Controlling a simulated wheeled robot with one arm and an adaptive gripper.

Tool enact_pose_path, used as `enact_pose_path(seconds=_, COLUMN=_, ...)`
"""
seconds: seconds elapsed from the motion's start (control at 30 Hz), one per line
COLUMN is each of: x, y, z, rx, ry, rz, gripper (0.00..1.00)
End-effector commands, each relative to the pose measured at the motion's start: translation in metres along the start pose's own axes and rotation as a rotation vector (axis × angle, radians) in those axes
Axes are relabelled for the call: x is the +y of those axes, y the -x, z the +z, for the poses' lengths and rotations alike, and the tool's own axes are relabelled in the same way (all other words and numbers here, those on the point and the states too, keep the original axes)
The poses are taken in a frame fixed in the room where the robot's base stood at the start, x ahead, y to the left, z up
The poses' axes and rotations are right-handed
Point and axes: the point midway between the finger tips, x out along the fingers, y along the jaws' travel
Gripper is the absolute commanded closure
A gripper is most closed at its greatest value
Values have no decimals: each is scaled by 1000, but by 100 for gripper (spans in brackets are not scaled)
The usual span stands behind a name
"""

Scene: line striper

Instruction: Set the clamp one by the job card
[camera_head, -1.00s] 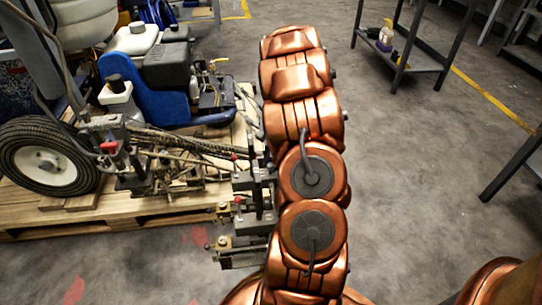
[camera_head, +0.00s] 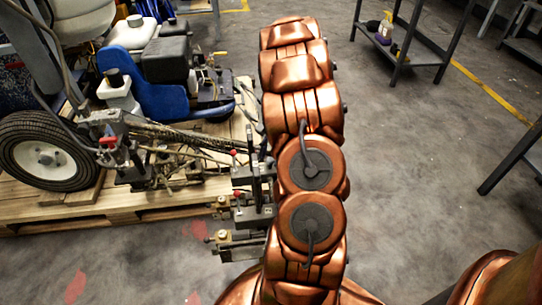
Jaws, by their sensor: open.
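A line striper stands on a wooden pallet (camera_head: 110,213) at the left, with a black tyre (camera_head: 45,151) and a blue body (camera_head: 155,97). Dark metal clamp-like brackets (camera_head: 257,213) with upright plates and brass-coloured fittings sit at the striper's right end, close beside my copper arm in the picture. A red knob (camera_head: 235,153) stands above them. A similar bracket with a red part (camera_head: 108,142) is farther left. I cannot tell which one is clamp one. No job card can be made out. My gripper is not in view; my arm hides part of the brackets' right side.
Another dark table frame (camera_head: 512,160) is at the right edge. The grey floor between my arm and these is clear.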

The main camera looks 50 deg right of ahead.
Motion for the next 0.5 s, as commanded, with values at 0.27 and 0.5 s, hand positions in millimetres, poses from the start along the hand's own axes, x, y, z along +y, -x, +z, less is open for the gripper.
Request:
enact_pose_path(seconds=0.27, x=-1, y=44, z=-1, rx=3, ry=2, rz=-4, gripper=50)
enact_pose_path(seconds=0.5, x=-1, y=86, z=-1, rx=4, ry=1, rz=-3, gripper=50)
